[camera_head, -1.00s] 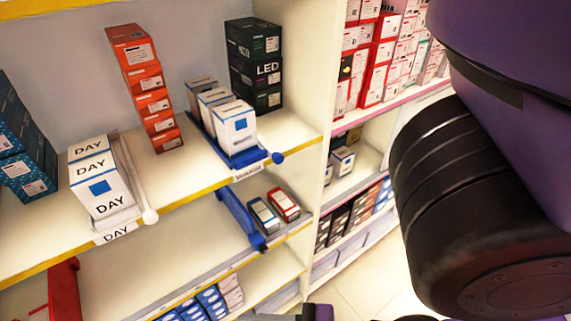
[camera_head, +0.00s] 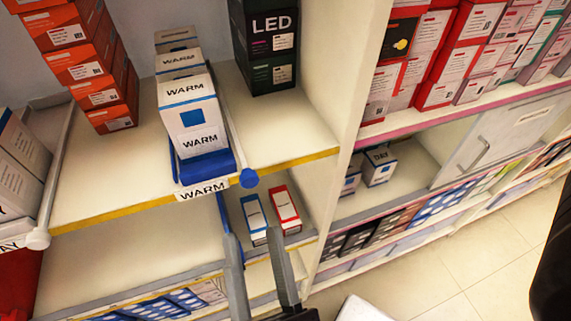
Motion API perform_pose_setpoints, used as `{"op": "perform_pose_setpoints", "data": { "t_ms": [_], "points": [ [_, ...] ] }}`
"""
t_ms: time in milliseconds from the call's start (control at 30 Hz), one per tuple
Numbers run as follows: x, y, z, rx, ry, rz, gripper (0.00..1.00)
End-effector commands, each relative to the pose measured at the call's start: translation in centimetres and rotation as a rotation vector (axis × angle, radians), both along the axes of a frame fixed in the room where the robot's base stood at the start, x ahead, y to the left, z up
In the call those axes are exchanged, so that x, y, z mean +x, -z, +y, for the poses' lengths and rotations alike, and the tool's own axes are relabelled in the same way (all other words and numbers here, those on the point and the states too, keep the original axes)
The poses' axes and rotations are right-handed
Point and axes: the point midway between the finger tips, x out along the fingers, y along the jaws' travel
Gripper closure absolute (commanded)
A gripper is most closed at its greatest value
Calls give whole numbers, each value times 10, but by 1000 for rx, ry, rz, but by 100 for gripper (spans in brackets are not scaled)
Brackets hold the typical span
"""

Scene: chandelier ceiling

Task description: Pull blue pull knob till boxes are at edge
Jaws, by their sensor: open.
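The blue pull knob (camera_head: 249,179) is at the front right corner of a blue pusher tray (camera_head: 207,166) on the upper shelf. White WARM boxes (camera_head: 191,112) stand in a row in the tray, the front one close behind its blue front lip. A WARM label (camera_head: 203,190) is on the shelf edge below. My gripper (camera_head: 256,234) is open and empty, with its two dark fingers pointing up. In the picture it is below the knob and apart from it, over the front of the lower shelf boxes.
A white pusher knob (camera_head: 37,239) is at left. Orange boxes (camera_head: 92,65) and black LED boxes (camera_head: 268,45) flank the tray. A blue-sided box (camera_head: 254,217) and a red-sided box (camera_head: 285,207) sit on the lower shelf. A vertical divider (camera_head: 358,80) stands at right.

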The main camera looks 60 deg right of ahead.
Motion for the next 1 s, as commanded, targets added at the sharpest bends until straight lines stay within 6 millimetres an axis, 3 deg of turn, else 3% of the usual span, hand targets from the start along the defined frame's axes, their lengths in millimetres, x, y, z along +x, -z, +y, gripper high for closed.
{"op": "perform_pose_setpoints", "data": {
  "t_ms": [233, 700, 1000],
  "points": [
    [0, -3, -12, -41, 59, 44, 56],
    [42, -26, -54, -43, 57, 42, 56],
    [47, -27, -58, -41, 55, 43, 56]
  ]
}}
